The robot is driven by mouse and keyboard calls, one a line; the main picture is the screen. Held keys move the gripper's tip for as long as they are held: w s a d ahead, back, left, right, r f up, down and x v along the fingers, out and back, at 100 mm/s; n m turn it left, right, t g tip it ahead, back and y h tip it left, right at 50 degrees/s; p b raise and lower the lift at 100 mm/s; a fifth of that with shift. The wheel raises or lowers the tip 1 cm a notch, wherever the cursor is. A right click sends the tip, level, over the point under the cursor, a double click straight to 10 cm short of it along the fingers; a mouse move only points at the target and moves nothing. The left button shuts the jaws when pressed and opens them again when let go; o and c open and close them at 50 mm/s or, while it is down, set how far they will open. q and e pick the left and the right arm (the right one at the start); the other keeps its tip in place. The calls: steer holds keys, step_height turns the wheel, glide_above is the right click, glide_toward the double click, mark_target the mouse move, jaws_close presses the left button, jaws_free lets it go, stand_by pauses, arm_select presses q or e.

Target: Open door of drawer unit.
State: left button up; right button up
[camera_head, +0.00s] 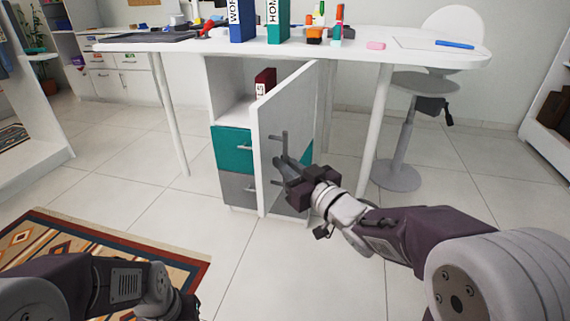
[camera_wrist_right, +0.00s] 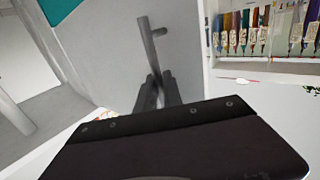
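The white drawer unit (camera_head: 215,90) stands under the desk, with an open upper compartment, a teal drawer (camera_head: 231,148) and a grey drawer (camera_head: 236,188). Its pale door (camera_head: 287,105) is swung outward toward me, its near edge standing well away from the unit. The dark bar handle (camera_wrist_right: 147,42) is on the door's outer face. My right gripper (camera_head: 285,165) is at the handle; in the wrist view its two fingers (camera_wrist_right: 158,92) are close together with the bar between them. Part of the grip is hidden by the gripper body. My left forearm shows at bottom left, but its gripper is out of frame.
The white desk (camera_head: 380,60) above carries binders, a pink block and stationery. A red binder (camera_head: 265,82) is inside the open compartment. A desk leg (camera_head: 376,130) and grey stool (camera_head: 398,175) stand to the right. A patterned rug (camera_head: 100,255) lies left; tiled floor before the unit is clear.

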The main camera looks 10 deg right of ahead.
steer(key=o, duration=0.4)
steer(key=shift+r, duration=0.1)
steer(key=b+v, duration=0.2)
steer(key=v, duration=0.5)
steer(key=shift+s+d, duration=0.15)
steer(key=shift+d, duration=0.05)
